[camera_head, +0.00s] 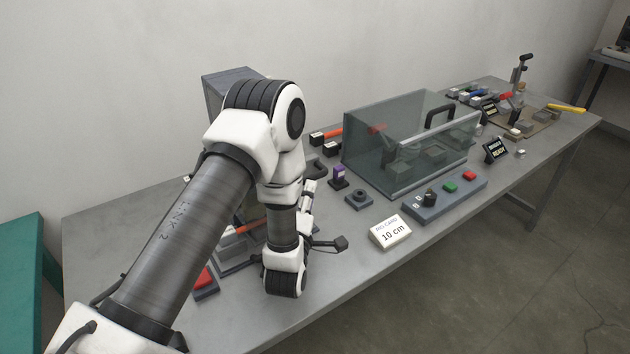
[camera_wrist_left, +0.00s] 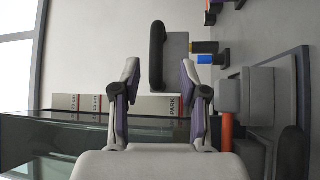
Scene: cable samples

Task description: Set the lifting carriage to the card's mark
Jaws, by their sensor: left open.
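The jig card (camera_head: 390,232), reading 10 cm, stands near the table's front edge. My left gripper (camera_head: 309,190) is partly hidden by my arm in the head view. In the left wrist view the gripper (camera_wrist_left: 160,75) is open, with nothing gripped. A black bar handle (camera_wrist_left: 157,55) on a grey block lies ahead, in line with the gap; I cannot tell whether it is between the fingertips.
A clear box (camera_head: 405,150) with a black handle stands right of my arm. A control panel (camera_head: 445,197) with a knob and red and green buttons lies before it. A purple item (camera_head: 338,175) and a dark ring (camera_head: 358,198) stand close to the gripper.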

